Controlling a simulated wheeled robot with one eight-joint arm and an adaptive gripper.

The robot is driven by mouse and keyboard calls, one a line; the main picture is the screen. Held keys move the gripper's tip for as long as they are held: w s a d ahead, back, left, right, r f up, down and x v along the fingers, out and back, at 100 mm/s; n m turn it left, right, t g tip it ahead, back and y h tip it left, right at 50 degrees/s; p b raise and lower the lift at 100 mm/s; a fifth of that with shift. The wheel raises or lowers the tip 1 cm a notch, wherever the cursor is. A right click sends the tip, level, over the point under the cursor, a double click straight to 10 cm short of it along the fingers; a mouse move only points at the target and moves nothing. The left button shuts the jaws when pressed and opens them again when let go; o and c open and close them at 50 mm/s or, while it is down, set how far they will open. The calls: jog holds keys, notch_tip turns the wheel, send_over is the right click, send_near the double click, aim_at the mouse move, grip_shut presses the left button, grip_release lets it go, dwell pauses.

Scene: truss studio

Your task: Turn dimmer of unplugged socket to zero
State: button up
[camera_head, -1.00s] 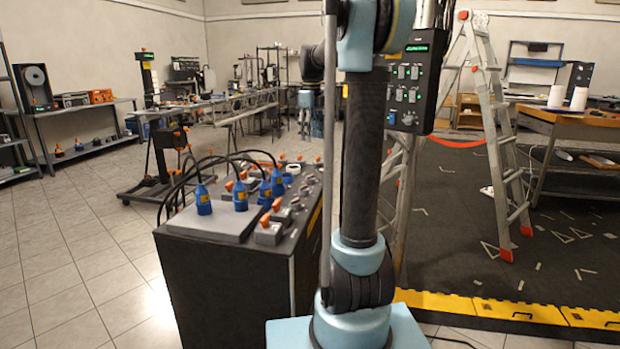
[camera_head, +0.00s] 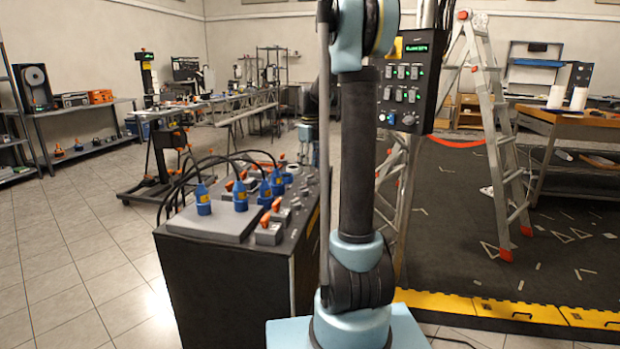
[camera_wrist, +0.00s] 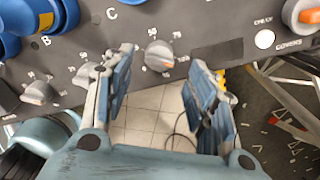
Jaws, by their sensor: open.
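A black control box (camera_head: 225,285) stands left of my arm, with several blue plugs (camera_head: 240,198) and cables on its sloped top. In the wrist view, a grey dimmer knob (camera_wrist: 160,55) with an orange mark and a printed scale sits on the panel. My gripper (camera_wrist: 163,58) is open, its fingers on either side of this knob and apart from it. Two more dimmer knobs show to the left, one (camera_wrist: 40,93) clear and one (camera_wrist: 84,75) partly behind the left finger. Letters B and C are printed above. Which socket is unplugged is unclear.
Blue plugs (camera_wrist: 28,16) crowd the wrist view's upper left. An orange switch (camera_wrist: 306,13) is at its upper right. A wall-like switch panel (camera_head: 408,85) hangs on a truss, with a ladder (camera_head: 493,130) to its right. Tiled floor lies left of the box.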

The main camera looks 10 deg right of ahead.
aim_at(310, 179)
jog(key=shift+f, duration=2.55)
jog(key=c, duration=1.1)
